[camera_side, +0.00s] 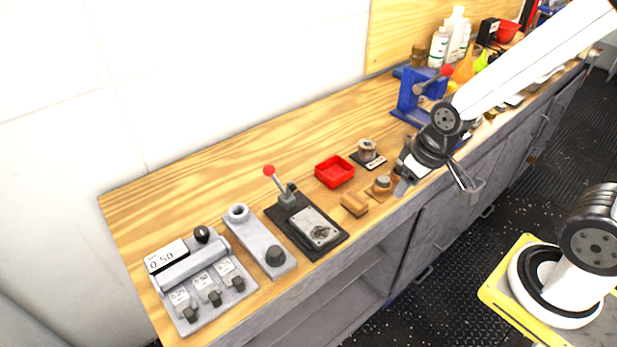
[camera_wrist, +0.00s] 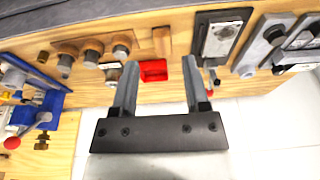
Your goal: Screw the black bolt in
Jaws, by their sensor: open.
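The black bolt (camera_side: 276,254) appears as a dark, round, knurled head on the front end of a grey plate (camera_side: 254,236). A raised grey ring with a hole (camera_side: 237,212) stands at the plate's back end. I cannot tell how deep the bolt sits or whether it is threaded in. In the wrist view, the bolt (camera_wrist: 275,33) and plate (camera_wrist: 256,50) are at the upper right. My gripper (camera_wrist: 160,62) is open and empty, its fingers wide apart. In the side view, my gripper (camera_side: 403,178) is well to the right of the bolt, near the bench's front edge.
A black plate with a red-knobbed lever (camera_side: 320,232) stands just right of the bolt's plate. A grey unit with a display (camera_side: 200,278) stands to its left. A red tray (camera_side: 334,171), wooden block (camera_side: 355,203) and blue press (camera_side: 415,97) are farther right.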

